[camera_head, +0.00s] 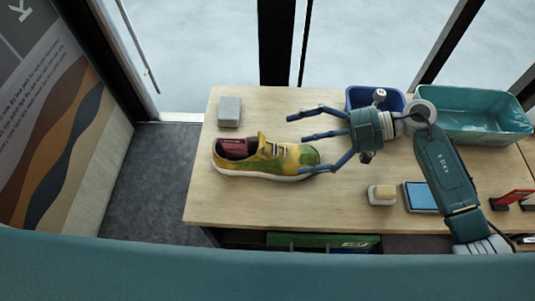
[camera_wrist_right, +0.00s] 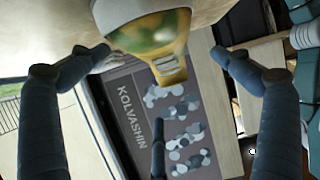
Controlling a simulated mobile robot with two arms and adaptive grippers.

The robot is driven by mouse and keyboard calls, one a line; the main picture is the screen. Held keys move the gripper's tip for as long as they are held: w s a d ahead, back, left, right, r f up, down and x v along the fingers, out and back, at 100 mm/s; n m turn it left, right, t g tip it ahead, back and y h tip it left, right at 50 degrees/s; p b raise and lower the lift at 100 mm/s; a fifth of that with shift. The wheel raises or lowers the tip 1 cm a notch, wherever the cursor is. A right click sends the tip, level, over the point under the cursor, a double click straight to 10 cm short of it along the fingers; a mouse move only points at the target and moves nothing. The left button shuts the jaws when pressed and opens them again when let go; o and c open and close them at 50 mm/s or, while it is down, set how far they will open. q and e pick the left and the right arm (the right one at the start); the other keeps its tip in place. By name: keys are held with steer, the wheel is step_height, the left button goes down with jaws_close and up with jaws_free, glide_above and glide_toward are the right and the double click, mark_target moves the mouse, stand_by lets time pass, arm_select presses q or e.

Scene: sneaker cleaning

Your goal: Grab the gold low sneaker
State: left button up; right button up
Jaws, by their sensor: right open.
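The gold low sneaker (camera_head: 283,158) lies on the wooden table, left of centre, with its toe to the right. It is yellow-gold with green patches, has a white sole, and a dark red lining shows at its opening. In the right wrist view the sneaker (camera_wrist_right: 150,42) shows at the top, between two spread fingers. My right gripper (camera_head: 304,142) is open and empty at the toe end, reaching in from the right. One finger overlaps the toe in the head view; I cannot tell whether it touches. My left gripper is not in view.
A grey block (camera_head: 229,111) stands behind the sneaker. A blue bin (camera_head: 357,97) and a teal basin (camera_head: 485,127) are at the back right. A cream-topped brush or block (camera_head: 382,195) and a blue pad (camera_head: 421,197) lie near the front.

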mark_target(276, 145)
steer(key=shift+x, duration=0.85)
steer(key=shift+a+p, duration=0.35)
steer(key=p+x, duration=0.1)
steer(key=x, duration=0.2)
steer(key=shift+w+a+f, duration=0.1)
steer(key=shift+w+a, duration=0.05)
steer(key=shift+a, duration=0.1)
steer(key=shift+a+f, duration=0.25)
steer(key=shift+a, duration=0.2)
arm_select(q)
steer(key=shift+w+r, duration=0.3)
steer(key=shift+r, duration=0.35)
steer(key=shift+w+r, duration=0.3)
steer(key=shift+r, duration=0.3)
arm_select(e)
steer(key=shift+d, duration=0.1)
steer(key=c, duration=1.3)
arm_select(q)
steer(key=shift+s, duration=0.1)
arm_select(e)
steer(key=shift+r, duration=0.1)
steer(key=shift+c, duration=0.7)
steer(key=shift+r, duration=0.1)
